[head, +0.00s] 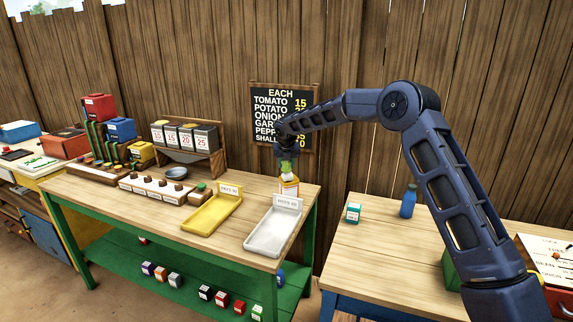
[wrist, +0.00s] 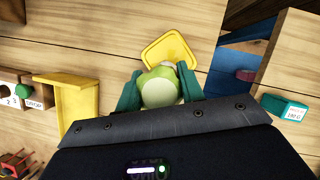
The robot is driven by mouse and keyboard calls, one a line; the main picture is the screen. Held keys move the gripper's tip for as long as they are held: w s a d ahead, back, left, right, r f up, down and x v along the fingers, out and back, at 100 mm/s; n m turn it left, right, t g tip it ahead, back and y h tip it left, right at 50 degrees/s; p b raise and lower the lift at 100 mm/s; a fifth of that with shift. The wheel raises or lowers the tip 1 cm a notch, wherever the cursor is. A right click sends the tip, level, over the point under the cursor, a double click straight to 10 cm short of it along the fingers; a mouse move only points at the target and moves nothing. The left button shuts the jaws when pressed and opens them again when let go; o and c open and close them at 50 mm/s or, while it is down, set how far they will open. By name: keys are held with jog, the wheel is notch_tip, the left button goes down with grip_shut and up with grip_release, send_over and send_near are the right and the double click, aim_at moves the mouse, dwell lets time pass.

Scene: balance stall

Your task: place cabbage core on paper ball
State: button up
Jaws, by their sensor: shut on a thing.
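My gripper (head: 287,158) is above the right back corner of the green-legged table, beyond the white tray. In the wrist view its teal fingers (wrist: 161,92) are shut on a pale green rounded thing (wrist: 161,86), which I take for the cabbage core. A yellow, flat-looking thing (wrist: 168,48) shows beyond and beneath it. In the head view a white and orange labelled thing (head: 289,186) stands directly below the gripper; I cannot tell whether they touch. A small whitish patch shows beside the green thing, but I cannot clearly make out a paper ball.
A yellow tray (head: 211,213) and a white tray (head: 272,231) lie on the table (head: 150,207). A dark bowl (head: 176,173) and a row of white-fronted blocks are left. Across a gap, another table (head: 385,262) holds a teal box (head: 353,212) and a blue bottle (head: 408,202).

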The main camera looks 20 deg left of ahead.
jog(key=shift+f, duration=0.15)
jog(key=o, duration=1)
jog(key=shift+c, duration=0.2)
jog(key=v, duration=1.2)
